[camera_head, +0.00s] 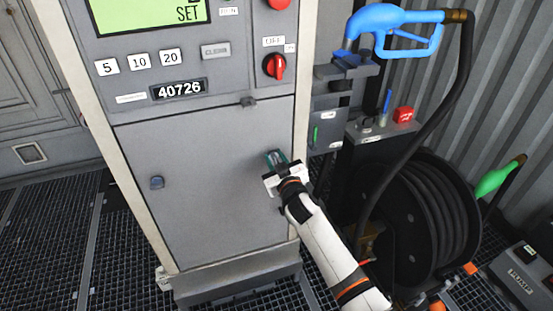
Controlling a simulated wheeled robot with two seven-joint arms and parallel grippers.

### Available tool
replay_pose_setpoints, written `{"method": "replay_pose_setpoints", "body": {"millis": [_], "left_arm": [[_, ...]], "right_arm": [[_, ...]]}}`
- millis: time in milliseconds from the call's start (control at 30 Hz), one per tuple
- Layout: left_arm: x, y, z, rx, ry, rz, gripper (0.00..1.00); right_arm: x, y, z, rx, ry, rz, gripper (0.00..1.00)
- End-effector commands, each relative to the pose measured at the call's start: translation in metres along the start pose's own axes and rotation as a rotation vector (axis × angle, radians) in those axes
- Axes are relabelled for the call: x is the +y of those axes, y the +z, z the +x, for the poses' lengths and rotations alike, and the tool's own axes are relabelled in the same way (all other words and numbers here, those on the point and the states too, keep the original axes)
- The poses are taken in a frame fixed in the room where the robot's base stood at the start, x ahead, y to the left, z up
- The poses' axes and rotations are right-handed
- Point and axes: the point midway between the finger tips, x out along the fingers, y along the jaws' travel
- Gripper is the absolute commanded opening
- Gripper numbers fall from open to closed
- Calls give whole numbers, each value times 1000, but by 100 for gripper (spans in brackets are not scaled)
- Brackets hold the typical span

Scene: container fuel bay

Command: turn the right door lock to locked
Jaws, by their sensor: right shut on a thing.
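The grey lower door (205,220) of the fuel dispenser is flush in its frame. My right gripper (278,167) is at the door's upper right part, shut on the right door lock (276,156), of which a small dark teal part shows between the fingers. The gripper hides most of this lock, so its turn position cannot be told. My left gripper is not in view.
Above the door are a counter (179,89), a red rotary switch (275,66) and a green display (150,15). At right are a blue nozzle (385,20), a black hose reel (425,215) and a red-buttoned box (403,114). Grating floor (120,255) lies left of the cabinet.

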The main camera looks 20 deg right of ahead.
Motion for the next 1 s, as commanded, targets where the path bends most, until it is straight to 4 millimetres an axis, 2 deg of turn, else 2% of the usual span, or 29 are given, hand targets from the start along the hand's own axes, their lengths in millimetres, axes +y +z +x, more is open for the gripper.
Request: {"method": "replay_pose_setpoints", "body": {"millis": [1000], "left_arm": [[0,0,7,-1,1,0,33]], "right_arm": [[8,-6,0,2,-1,-964,5]]}}
